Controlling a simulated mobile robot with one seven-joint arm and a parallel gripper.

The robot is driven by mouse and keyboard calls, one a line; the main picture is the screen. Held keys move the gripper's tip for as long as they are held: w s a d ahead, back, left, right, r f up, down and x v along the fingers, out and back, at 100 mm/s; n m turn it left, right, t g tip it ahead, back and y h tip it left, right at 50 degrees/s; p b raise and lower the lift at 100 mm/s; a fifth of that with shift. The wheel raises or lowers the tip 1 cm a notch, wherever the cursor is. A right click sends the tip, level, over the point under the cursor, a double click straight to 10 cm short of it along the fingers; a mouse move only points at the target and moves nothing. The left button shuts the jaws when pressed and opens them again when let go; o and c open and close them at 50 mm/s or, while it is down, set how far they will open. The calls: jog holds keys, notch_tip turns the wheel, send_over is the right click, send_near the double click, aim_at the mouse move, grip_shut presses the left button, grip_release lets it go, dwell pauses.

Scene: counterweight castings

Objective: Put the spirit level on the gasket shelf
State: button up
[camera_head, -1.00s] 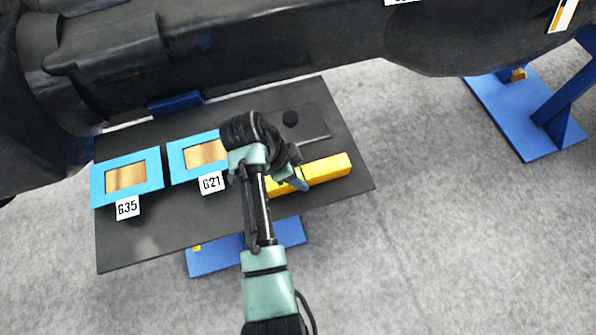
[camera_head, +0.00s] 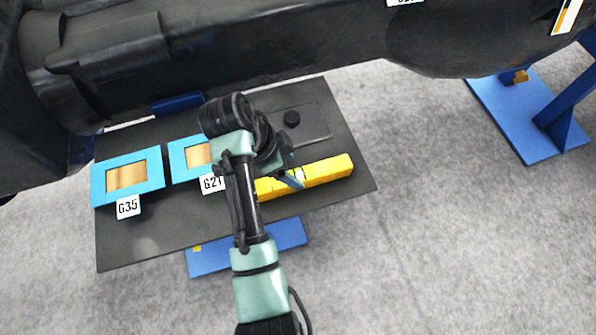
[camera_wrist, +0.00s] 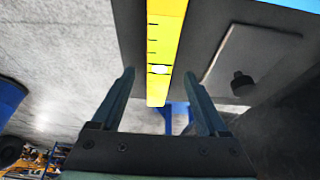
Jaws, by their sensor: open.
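The spirit level (camera_head: 325,172) is a long yellow bar lying on a dark board, toward its front right. In the wrist view the level (camera_wrist: 165,35) shows black marks and a pale vial, and its near end points toward my gripper. My gripper (camera_wrist: 160,75) is open, with one finger on each side of the level in that view; I see no grip on it. In the head view my gripper (camera_head: 291,176) is over the level's left half and hides part of it. No gasket shelf can be told by name.
The dark board (camera_head: 160,235) also bears two blue frames with wood-coloured centres, tagged G35 (camera_head: 128,206) and G21 (camera_head: 211,183), and a grey plate (camera_head: 312,128) with a black knob. A large black casting (camera_head: 250,45) runs behind. Blue stands rest on the grey floor.

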jog(key=p+v, duration=0.1)
jog(key=v, duration=0.6)
jog(key=w+r+n+t+y, duration=0.2)
jog(key=w+r+n+t, duration=0.2)
jog(key=w+r+t, duration=0.55)
notch_tip(320, 180, up, 20)
jog(key=w+d+n+t+y, duration=0.1)
jog(key=w+n+t, duration=0.2)
jog(key=n+t, duration=0.1)
jog(key=s+d+r+n+t, duration=0.1)
jog(key=s+r+t, duration=0.3)
jog(key=r, duration=0.5)
jog(key=s+d+r+n+t, duration=0.1)
jog(key=s+r+n+t, duration=0.2)
jog(key=s+r, duration=0.4)
jog(key=s+d+r+n+t+y, duration=0.1)
jog(key=s+r+t, duration=0.4)
jog(key=r, duration=0.6)
jog(key=shift+s+r+n, duration=0.15)
jog(key=shift+s+n, duration=0.55)
jog(key=shift+s, duration=0.2)
jog(key=shift+t, duration=0.25)
